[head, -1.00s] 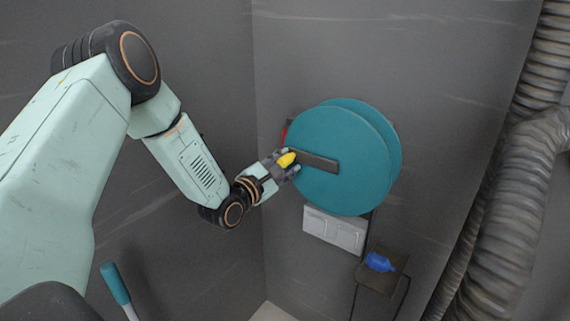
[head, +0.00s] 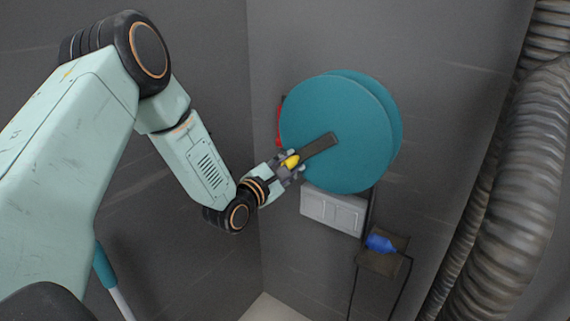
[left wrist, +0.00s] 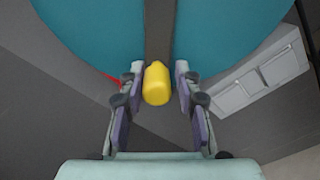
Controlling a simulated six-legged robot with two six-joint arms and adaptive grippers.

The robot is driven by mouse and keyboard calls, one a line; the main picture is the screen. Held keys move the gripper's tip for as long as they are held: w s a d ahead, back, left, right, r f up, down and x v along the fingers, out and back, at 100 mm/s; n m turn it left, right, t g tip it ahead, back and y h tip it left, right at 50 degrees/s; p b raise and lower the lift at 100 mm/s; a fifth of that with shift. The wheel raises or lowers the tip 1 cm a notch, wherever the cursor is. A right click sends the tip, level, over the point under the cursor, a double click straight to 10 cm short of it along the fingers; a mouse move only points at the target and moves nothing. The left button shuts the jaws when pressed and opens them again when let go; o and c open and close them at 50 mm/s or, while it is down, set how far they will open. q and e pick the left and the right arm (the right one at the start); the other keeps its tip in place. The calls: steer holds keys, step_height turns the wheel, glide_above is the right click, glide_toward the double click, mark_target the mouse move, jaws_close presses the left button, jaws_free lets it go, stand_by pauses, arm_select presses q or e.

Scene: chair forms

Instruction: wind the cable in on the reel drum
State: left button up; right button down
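A dark crank arm (head: 320,145) runs from near the disc's middle to the lower left and ends in a yellow handle (head: 292,161). My left gripper (head: 290,165) is at this handle. In the left wrist view the yellow handle (left wrist: 156,84) sits between its closed-in fingers. A thin dark cable (head: 371,205) hangs below the drum. My right gripper is not in view.
A pale grey panel box (head: 332,211) is on the wall below the drum. A brown bracket (head: 375,262) with a blue piece (head: 381,243) is under it. Thick ribbed hoses (head: 510,200) run down the right side. A teal-handled rod (head: 105,268) stands at lower left.

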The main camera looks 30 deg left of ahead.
arm_select(q)
steer(key=d+f+b, duration=0.1)
steer(key=d, duration=0.1)
steer(key=d+f+b, duration=0.1)
steer(key=b, duration=0.1)
steer(key=shift+s+d+f+b, duration=0.15)
steer(key=shift+d+f+b, duration=0.15)
steer(key=shift+d+f, duration=0.05)
steer(key=shift+d, duration=0.1)
steer(key=shift+r, duration=0.1)
steer(key=shift+s, duration=0.1)
steer(key=d+b, duration=0.1)
steer(key=d, duration=0.1)
steer(key=d+f+b, duration=0.1)
steer(key=d, duration=0.1)
steer(key=shift+s, duration=0.1)
steer(key=shift+d+r, duration=0.1)
steer(key=shift+d, duration=0.2)
